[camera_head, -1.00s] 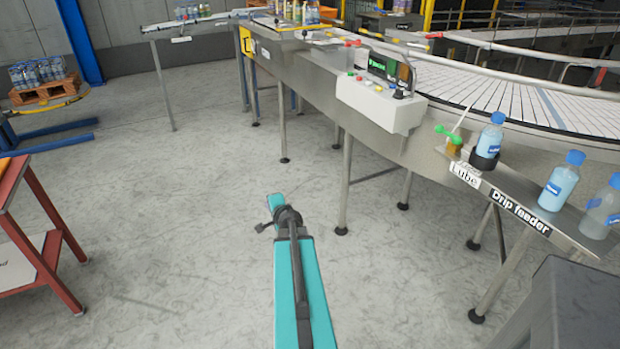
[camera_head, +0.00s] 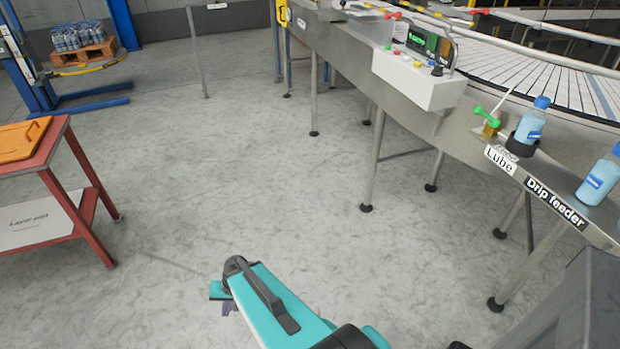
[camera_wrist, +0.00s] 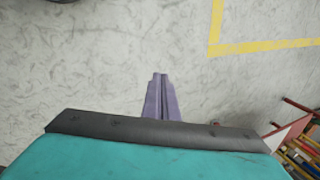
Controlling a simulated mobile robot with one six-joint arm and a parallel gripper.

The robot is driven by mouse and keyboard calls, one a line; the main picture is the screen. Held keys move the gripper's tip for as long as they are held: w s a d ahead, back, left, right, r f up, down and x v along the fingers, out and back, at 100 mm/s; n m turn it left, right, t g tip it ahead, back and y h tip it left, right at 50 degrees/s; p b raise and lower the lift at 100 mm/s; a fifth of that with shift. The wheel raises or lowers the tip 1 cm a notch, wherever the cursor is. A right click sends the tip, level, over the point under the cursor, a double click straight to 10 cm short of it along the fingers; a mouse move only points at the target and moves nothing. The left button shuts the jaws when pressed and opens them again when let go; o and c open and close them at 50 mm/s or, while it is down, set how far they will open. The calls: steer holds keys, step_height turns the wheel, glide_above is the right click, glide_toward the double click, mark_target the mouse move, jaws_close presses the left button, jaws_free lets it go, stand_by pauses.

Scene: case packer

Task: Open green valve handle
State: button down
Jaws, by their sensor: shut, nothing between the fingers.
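The green valve handle (camera_head: 487,117) sits on a small amber fitting at the edge of the machine, above the "Lube" label, in the head view. A blue-capped bottle (camera_head: 529,127) stands in a black holder just right of it. My gripper (camera_wrist: 160,76) shows in the wrist view with its purple fingers together and nothing between them, over bare floor. In the head view only a bit of the gripper (camera_head: 229,307) shows below my teal arm, low and left of the handle and well apart from it. The handle is not in the wrist view.
A white control box (camera_head: 418,78) with coloured buttons stands left of the handle. More bottles stand on the drip feeder shelf (camera_head: 555,203). A red table (camera_head: 62,155) is at the left. The floor between table and machine is clear.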

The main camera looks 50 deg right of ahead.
steer(key=s+a+f+n+g+h, duration=0.1)
steer(key=s+a+n+g, duration=0.3)
steer(key=s, duration=0.7)
steer(key=s+a+f+n+g+h, duration=0.1)
steer(key=s+a+f+n+g, duration=0.3)
steer(key=s, duration=0.6)
steer(key=shift+s+a+n+h, duration=0.4)
steer(key=shift+a+n, duration=0.1)
steer(key=shift+a, duration=0.45)
steer(key=shift+a, duration=0.1)
